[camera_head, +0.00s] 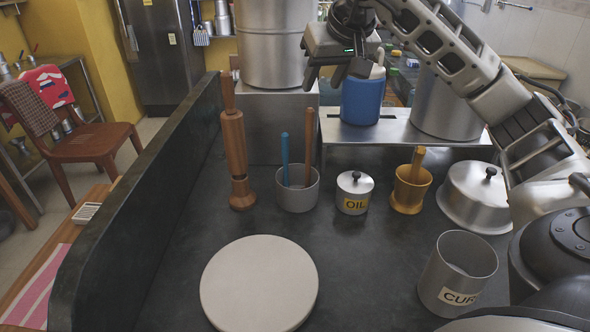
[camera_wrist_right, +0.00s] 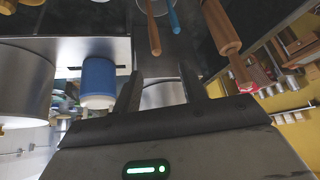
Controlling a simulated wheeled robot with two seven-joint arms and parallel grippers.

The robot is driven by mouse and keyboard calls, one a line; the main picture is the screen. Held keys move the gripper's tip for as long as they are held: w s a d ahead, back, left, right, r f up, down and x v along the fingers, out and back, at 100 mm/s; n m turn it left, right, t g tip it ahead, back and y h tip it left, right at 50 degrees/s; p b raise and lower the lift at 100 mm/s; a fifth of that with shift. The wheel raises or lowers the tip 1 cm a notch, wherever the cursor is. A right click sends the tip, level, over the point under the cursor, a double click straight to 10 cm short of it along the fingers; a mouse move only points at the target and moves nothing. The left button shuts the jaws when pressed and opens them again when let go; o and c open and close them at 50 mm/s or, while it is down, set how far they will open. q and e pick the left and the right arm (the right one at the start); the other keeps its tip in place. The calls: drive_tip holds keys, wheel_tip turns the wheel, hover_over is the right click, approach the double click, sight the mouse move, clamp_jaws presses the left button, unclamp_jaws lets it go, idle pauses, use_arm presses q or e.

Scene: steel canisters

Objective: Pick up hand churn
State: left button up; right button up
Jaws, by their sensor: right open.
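The hand churn (camera_head: 233,143), a tall turned wooden piece with a thick middle and a bulbous foot, stands upright on the dark counter near its left wall. It also shows at the upper right of the right wrist view (camera_wrist_right: 222,30). My right gripper (camera_head: 325,79) is open and empty, raised above the back of the counter, to the right of the churn and apart from it. Its two fingers (camera_wrist_right: 161,86) show spread in the right wrist view, with the churn outside them. My left gripper is not in view.
A grey cup with blue and wooden sticks (camera_head: 298,190) stands just right of the churn. An oil pot (camera_head: 354,192), brass mortar (camera_head: 410,188) and steel lid (camera_head: 475,197) follow. Behind are a large steel canister (camera_head: 270,50) and blue container (camera_head: 361,101). A round board (camera_head: 259,285) lies in front.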

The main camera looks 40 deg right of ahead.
sight(313, 109)
drive_tip(key=x, duration=0.6)
drive_tip(key=d+x, duration=0.1)
drive_tip(key=x, duration=0.3)
drive_tip(key=shift+r, duration=0.1)
drive_tip(key=shift+s+f+p+x, duration=0.1)
drive_tip(key=shift+s+x, duration=0.05)
drive_tip(key=shift+x, duration=0.75)
drive_tip(key=shift+s+f+p+x, duration=0.1)
drive_tip(key=shift+x, duration=0.8)
drive_tip(key=shift+s+f+p+x, duration=0.1)
drive_tip(key=shift+s+x, duration=0.05)
drive_tip(key=shift+x, duration=0.75)
drive_tip(key=shift+a+r, duration=0.1)
drive_tip(key=shift+a, duration=0.05)
clamp_jaws()
